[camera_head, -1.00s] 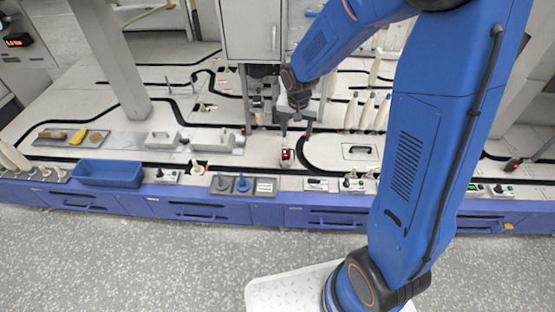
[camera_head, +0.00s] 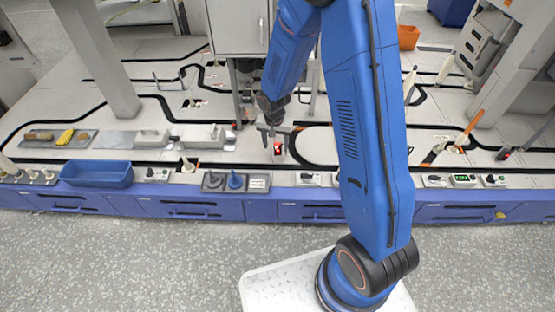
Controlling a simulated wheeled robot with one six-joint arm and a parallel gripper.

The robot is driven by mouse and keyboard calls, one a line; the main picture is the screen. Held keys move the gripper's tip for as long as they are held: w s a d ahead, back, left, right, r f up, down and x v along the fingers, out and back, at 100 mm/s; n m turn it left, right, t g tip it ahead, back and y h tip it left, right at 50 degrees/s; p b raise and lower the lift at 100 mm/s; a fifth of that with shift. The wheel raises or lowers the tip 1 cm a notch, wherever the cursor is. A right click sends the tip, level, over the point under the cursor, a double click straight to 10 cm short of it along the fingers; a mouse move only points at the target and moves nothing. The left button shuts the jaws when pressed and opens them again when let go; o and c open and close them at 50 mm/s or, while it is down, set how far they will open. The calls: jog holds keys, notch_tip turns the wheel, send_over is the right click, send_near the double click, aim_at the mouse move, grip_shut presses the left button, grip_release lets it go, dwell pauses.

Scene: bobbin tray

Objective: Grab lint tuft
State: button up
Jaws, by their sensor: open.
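I cannot pick out a lint tuft in the head view; it is too small to tell or hidden. My gripper (camera_head: 276,143) points down over the track surface near the middle of the picture, its two fingers apart with nothing visibly held. A small block with a red-lit face (camera_head: 278,149) shows between and just beyond the fingertips in the picture; I cannot tell whether they touch it. My arm hides part of the deck to the right.
A blue bin (camera_head: 97,183) stands at the front left, with a yellow item (camera_head: 65,137) behind it. Grey boxes (camera_head: 203,136) lie left of my gripper. A cabinet (camera_head: 238,27) hangs behind it. An orange-brown rod (camera_head: 468,128) leans at the right.

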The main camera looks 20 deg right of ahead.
aim_at(278, 157)
jog(key=shift+w+d+f, duration=0.1)
jog(key=shift+d+f, duration=0.05)
jog(key=shift+f, duration=1.25)
jog(key=shift+w+d+f, duration=0.1)
jog(key=shift+d+f, duration=0.1)
jog(key=shift+f, duration=1.25)
jog(key=shift+w+d+f, duration=0.1)
jog(key=shift+d+f, duration=0.05)
jog(key=shift+f, duration=1.25)
jog(key=c, duration=1.2)
